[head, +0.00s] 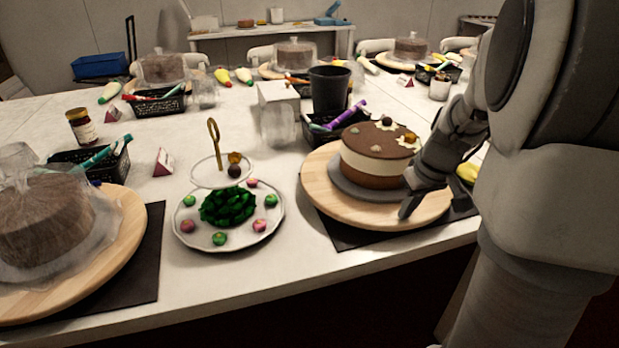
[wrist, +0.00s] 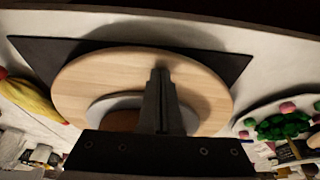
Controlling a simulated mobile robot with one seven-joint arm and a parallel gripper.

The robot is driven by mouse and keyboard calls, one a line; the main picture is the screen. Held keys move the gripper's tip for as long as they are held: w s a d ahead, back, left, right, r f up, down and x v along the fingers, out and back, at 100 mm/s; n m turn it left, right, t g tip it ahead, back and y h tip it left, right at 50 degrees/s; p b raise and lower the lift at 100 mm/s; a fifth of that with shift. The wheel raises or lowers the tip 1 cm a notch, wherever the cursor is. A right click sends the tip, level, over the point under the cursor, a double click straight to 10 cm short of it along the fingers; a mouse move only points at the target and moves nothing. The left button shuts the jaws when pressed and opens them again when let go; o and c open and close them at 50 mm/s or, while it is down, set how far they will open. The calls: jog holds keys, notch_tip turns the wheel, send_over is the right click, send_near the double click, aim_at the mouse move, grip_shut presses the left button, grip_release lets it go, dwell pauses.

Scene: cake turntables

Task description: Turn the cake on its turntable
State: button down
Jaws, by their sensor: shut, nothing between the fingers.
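The cake (head: 378,155) has a brown top with small decorations, a cream middle band and a brown base. It stands on a grey disc (head: 345,186) on the round wooden turntable (head: 318,190), at the right of the head view. In the wrist view, the turntable (wrist: 205,95) fills the middle, with the grey disc (wrist: 100,112) and a little of the cake's brown (wrist: 124,120) behind my fingers. My gripper (head: 405,212) is shut and empty, fingertips down over the turntable's front right part, beside the cake. Whether the tips touch the wood is unclear.
A black mat (head: 345,236) lies under the turntable near the table's front edge. A two-tier stand (head: 190,235) with sweets is to its left. A dark cup (head: 329,90) and tool basket (head: 318,134) stand behind. Another wooden turntable (head: 115,250) with a bagged cake is far left.

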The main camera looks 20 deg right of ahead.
jog(key=shift+r+p, duration=1)
jog(key=shift+r, duration=0.5)
jog(key=shift+f, duration=0.1)
jog(key=a, duration=0.4)
jog(key=shift+s+a, duration=0.15)
jog(key=shift+s, duration=0.05)
jog(key=shift+w+a, duration=0.1)
jog(key=shift+a, duration=0.15)
jog(key=w+a+p, duration=0.1)
jog(key=w+a, duration=0.2)
jog(key=shift+a, duration=0.1)
jog(key=shift+f, duration=0.1)
